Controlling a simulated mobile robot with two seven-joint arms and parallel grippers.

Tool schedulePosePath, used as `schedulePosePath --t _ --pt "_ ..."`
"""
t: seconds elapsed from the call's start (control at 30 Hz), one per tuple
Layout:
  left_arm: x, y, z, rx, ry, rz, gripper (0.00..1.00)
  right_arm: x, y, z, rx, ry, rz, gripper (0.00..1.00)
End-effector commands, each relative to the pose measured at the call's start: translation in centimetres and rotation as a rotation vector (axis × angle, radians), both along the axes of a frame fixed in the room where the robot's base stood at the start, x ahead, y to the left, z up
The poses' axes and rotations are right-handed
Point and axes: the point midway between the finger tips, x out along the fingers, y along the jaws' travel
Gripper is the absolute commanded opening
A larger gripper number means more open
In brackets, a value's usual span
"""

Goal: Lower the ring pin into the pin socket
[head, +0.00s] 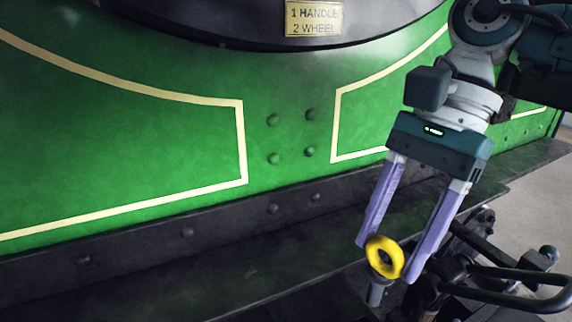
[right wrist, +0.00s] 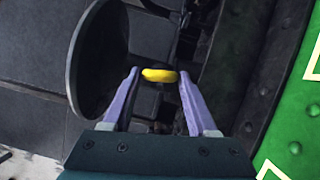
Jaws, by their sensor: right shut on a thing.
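The ring pin has a yellow ring (head: 396,258) on top and a grey shank (head: 376,293) pointing down in the head view. My right gripper (head: 386,262) is shut on the yellow ring, which sits between its lilac fingertips. The right wrist view also shows the yellow ring (right wrist: 160,76) between the tips, with the shank mostly hidden. I cannot make out the pin socket; the area under the pin is dark and partly cut off by the frame. My left gripper is not in view.
Black bent bars (head: 515,285) stand right of the pin. A round dark disc (right wrist: 97,50) is close on the left in the right wrist view. Grey floor (head: 530,215) shows at right.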

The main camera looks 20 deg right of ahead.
Motion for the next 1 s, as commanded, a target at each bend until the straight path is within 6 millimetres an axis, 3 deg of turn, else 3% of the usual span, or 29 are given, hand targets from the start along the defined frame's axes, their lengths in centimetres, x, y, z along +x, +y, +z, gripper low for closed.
schedulePosePath --t 0.03,0.23,0.73,1.0 --pt "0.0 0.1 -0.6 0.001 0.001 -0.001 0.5 -0.2 -0.6 -1.2 0.001 0.004 -0.056 0.0" --pt "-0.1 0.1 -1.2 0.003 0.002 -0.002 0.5 -0.1 -2.0 -2.7 0.002 0.002 -0.179 0.0" --pt "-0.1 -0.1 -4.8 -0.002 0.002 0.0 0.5 1.4 -1.9 -6.7 0.003 0.0 -0.187 0.0" --pt "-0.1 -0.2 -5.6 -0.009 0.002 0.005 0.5 1.9 -1.9 -7.6 0.003 0.001 -0.187 0.0"
